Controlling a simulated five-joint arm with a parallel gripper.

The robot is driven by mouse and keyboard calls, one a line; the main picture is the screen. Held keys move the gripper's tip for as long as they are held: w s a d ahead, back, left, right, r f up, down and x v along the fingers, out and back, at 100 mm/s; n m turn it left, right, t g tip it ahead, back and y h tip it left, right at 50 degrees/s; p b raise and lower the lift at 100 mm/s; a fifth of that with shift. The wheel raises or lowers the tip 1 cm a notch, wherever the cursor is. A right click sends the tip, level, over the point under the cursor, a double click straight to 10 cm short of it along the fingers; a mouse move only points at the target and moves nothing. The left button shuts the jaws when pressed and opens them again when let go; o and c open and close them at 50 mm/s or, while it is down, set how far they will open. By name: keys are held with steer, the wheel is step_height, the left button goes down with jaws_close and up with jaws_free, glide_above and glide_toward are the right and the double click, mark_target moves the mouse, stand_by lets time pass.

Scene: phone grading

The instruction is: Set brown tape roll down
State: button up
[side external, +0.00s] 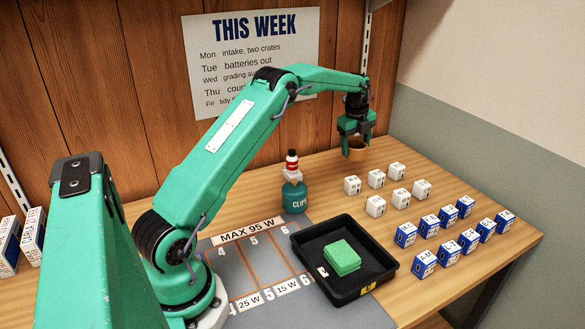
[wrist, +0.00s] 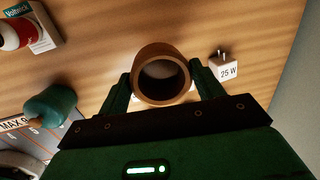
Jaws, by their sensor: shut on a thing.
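The brown tape roll (wrist: 161,73) is a ring held between the two fingers of my gripper (wrist: 163,90) in the wrist view. In the side external view, my gripper (side external: 356,130) points down over the back of the wooden table (side external: 420,163), with the tape roll (side external: 357,149) at its fingertips. The roll's lower edge appears a little above the table. I cannot tell the exact gap.
Several white charger cubes (side external: 376,178) stand in front of the gripper, with several blue-and-white boxes (side external: 450,215) further right. A black tray (side external: 325,280) holds green blocks (side external: 341,257).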

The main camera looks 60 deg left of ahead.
steer(key=a+f, duration=0.1)
steer(key=a, duration=0.1)
steer(key=a+f, duration=0.2)
steer(key=a, duration=0.1)
steer(key=a+f, duration=0.1)
steer(key=a, duration=0.1)
steer(key=shift+w+a+f, duration=0.1)
steer(key=shift+a+f, duration=0.15)
steer(key=shift+f, duration=2)
steer(key=o, duration=1.1)
steer(key=shift+f, duration=0.1)
steer(key=shift+c, duration=0.2)
step_height(320, 180, up, 12)
steer(key=s, duration=0.1)
steer(key=shift+s+d, duration=0.2)
steer(key=shift+d, duration=0.25)
